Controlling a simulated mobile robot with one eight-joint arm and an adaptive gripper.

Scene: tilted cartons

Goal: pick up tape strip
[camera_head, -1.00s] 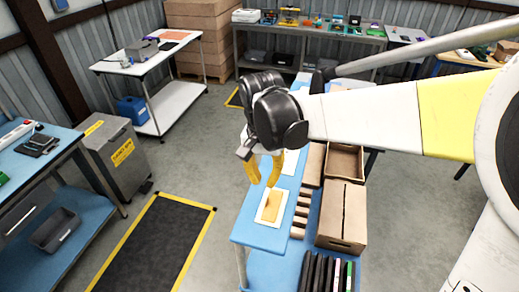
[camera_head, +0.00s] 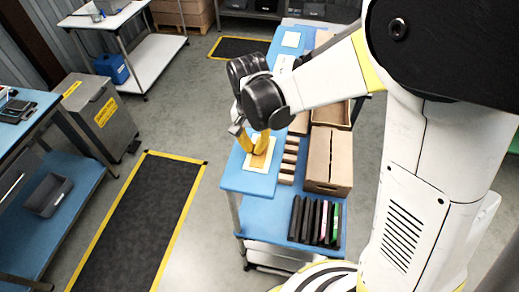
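A tan, yellowish strip (camera_head: 257,161), which looks like the tape strip, lies on a white pad (camera_head: 249,165) at the near left of the blue table. My gripper (camera_head: 250,148) has yellow fingers spread apart, just above the far end of the pad. I see nothing between the fingers. The fingertips overlap the strip's far end in the picture, and I cannot tell whether they touch it. The strip's far part is partly hidden by a finger.
Small brown boxes (camera_head: 288,162) stand in a row right of the pad. A closed carton (camera_head: 328,160) and an open carton lie beyond. Dark upright folders (camera_head: 312,220) stand on the near right.

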